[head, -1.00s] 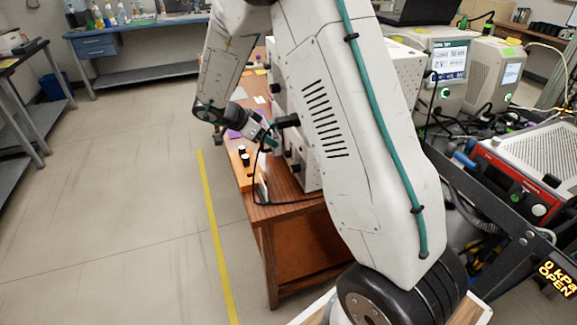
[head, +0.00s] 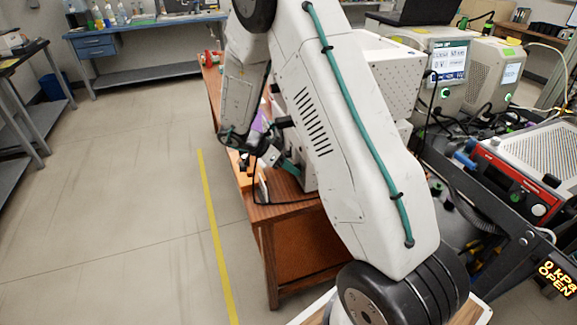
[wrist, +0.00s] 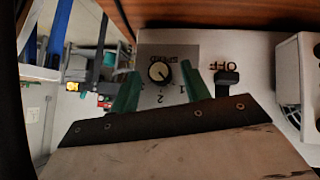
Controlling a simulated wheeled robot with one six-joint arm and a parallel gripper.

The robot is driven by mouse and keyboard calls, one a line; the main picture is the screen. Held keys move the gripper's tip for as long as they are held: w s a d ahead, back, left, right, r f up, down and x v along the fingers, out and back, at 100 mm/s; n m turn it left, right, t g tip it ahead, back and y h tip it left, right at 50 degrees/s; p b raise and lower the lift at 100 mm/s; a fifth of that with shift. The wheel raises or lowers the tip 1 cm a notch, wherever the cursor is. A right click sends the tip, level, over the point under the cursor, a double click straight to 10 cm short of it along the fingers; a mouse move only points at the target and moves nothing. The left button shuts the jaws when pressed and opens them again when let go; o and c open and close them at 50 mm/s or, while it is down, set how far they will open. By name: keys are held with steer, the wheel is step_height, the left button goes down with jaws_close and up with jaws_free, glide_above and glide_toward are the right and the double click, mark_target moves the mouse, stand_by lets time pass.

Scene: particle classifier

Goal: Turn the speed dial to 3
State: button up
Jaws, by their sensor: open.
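The speed dial (wrist: 159,72) is a small round dark knob with a pale pointer on a light panel, seen upside down in the wrist view. Its pointer slants to the picture's lower right, roughly toward the 1. My gripper (wrist: 161,69) is open, with one green finger on each side of the dial. I cannot tell whether either finger touches it. In the head view my gripper (head: 291,167) is at the front of the white machine (head: 386,72); the dial is hidden there.
A black switch (wrist: 227,80) marked OFF is close beside the right finger. A wooden edge (wrist: 220,14) crosses the top of the wrist view. The machine stands on a wooden table (head: 285,213). Open floor (head: 110,200) lies to the left.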

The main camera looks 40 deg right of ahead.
steer(key=c, duration=1)
